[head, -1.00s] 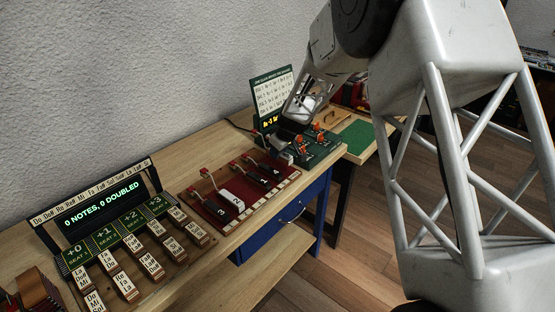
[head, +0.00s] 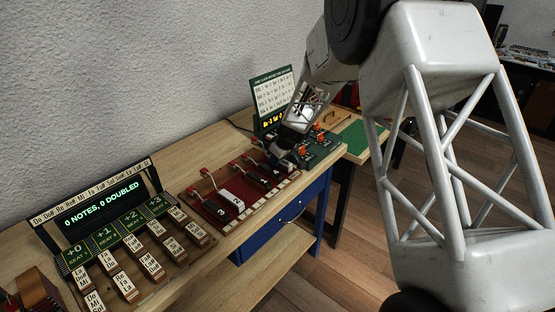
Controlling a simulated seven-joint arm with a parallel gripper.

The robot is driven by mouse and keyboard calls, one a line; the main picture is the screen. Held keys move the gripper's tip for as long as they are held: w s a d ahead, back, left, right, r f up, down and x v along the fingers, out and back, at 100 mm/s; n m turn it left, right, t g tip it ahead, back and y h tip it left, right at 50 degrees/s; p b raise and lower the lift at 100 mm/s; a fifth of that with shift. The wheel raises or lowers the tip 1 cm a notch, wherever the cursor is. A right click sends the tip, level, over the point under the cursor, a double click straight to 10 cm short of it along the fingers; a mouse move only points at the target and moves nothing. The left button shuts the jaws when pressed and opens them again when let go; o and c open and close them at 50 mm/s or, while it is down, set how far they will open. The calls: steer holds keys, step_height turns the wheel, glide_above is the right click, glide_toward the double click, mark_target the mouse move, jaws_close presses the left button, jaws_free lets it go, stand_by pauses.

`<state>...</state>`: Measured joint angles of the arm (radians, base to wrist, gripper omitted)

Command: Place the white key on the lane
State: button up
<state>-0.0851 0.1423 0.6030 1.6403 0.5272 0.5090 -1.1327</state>
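A white key (head: 232,201) marked 2 lies on the red board (head: 204,212) in the middle of the bench, beside a black key (head: 221,212) marked 3. The board's lanes run front to back, with red-tipped levers at the back and pale tags along the front edge. My gripper (head: 279,160) is over the right end of this board, beside the dark green stand. It points down and left. Its fingers are small and dark here, so I cannot tell whether they are open or hold anything. It hides part of the rightmost lanes.
A sign (head: 273,92) stands behind the green stand (head: 323,152), which carries orange pieces (head: 320,127). At left, a display (head: 100,203) reads "0 NOTES, 0 DOUBLED" above green seats and several labelled wooden blocks (head: 150,263). Bare bench (head: 205,145) lies behind the red board.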

steer(key=shift+f, duration=0.1)
steer(key=o, duration=1)
steer(key=shift+c, duration=0.2)
steer(key=v, duration=1.2)
